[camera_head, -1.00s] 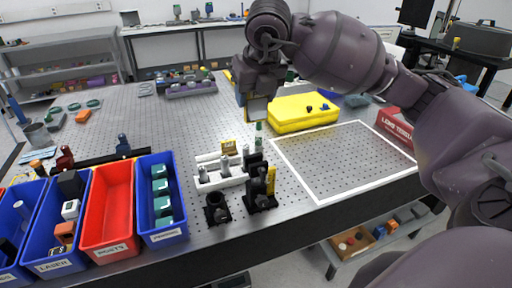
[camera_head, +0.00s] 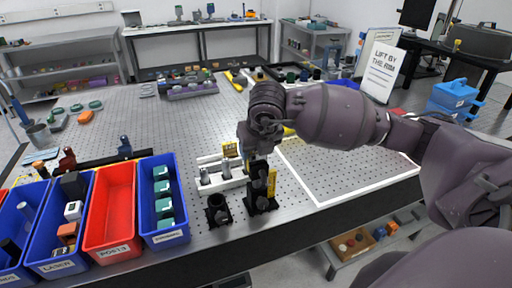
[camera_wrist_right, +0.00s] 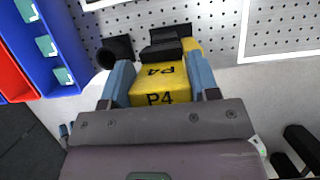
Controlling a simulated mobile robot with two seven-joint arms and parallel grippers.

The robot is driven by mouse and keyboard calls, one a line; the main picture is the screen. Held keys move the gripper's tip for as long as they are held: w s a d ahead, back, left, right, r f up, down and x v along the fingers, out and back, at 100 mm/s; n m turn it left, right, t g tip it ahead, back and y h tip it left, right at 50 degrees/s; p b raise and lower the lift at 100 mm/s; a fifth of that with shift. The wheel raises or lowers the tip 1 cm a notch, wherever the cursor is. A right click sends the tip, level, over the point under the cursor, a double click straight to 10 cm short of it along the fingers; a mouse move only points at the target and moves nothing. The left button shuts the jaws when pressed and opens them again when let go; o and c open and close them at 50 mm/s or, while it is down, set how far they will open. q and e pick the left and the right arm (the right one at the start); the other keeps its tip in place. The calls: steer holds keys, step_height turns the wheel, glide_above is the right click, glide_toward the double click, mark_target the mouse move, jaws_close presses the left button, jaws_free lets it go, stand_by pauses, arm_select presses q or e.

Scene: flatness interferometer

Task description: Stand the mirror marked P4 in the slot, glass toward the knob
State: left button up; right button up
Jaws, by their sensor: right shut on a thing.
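The yellow mirror block (camera_wrist_right: 158,82) shows P4 on two faces in the right wrist view. My right gripper (camera_wrist_right: 160,85) is shut on it, with a blue-grey finger on each side. In the head view my right gripper (camera_head: 256,150) is low over the black mount (camera_head: 260,202) at the table's front edge. The mount's black top (camera_wrist_right: 168,50) shows just beyond the block in the wrist view. I cannot tell whether block and mount touch. The glass side and the slot opening are hidden, and I cannot make out the knob for certain. My left gripper is out of view.
A black round holder (camera_head: 217,212) stands left of the mount. A white rack (camera_head: 219,181) with metal posts is close behind. Blue and red bins (camera_head: 108,212) line the left front. A white-outlined area (camera_head: 345,170) of the perforated table is clear at right.

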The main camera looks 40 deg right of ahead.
steer(key=shift+f, duration=0.1)
steer(key=o, duration=1)
steer(key=shift+c, duration=0.2)
steer(key=shift+r, duration=0.35)
steer(key=b+v, duration=0.1)
steer(key=v, duration=1)
steer(key=shift+s+r, duration=0.25)
steer(key=shift+s, duration=0.05)
steer(key=shift+a, duration=0.1)
